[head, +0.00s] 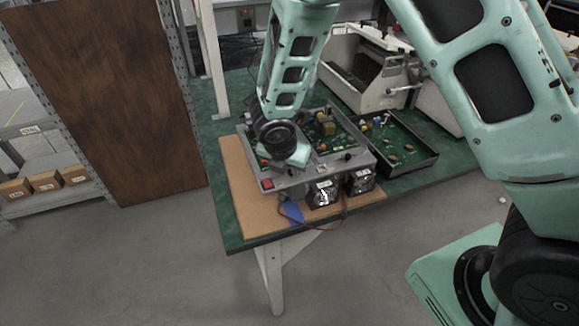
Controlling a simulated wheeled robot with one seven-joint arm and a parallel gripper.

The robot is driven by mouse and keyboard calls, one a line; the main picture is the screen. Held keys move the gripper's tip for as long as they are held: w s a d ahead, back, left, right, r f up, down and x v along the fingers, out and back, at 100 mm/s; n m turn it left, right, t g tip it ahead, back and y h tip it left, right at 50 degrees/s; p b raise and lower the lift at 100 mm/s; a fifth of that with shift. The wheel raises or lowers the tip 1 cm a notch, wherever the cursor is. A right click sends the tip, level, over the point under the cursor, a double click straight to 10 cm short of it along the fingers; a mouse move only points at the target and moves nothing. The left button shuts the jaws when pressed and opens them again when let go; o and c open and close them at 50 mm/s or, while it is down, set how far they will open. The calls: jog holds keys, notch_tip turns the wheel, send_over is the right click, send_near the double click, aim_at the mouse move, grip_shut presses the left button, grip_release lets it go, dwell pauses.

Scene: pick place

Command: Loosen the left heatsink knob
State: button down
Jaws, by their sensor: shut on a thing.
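The grey powered unit (352,166) sits on the table with its top open, showing a green circuit board. Two black heatsinks with pale labels are on its front, the left heatsink (322,194) and the right heatsink (361,181). A small dark knob (347,157) shows on the front top edge toward the right. My gripper (300,158) is low over the unit's front left and shut on the left heatsink knob. My wrist and gripper hide the fingertips and that knob, so the knob's angle cannot be seen.
A brown mat (237,185) lies under the unit on the green table (222,127). A dark tray (429,162) with a circuit board stands close on the right. Red and dark wires hang at the front. A grey machine (360,68) stands behind.

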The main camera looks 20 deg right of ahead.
jog(key=c, duration=1.4)
grip_release()
jog(key=shift+o, duration=0.2)
jog(key=p+v, duration=0.1)
jog(key=v, duration=1.6)
jog(key=shift+s+a+r, duration=0.1)
jog(key=shift+a, duration=0.05)
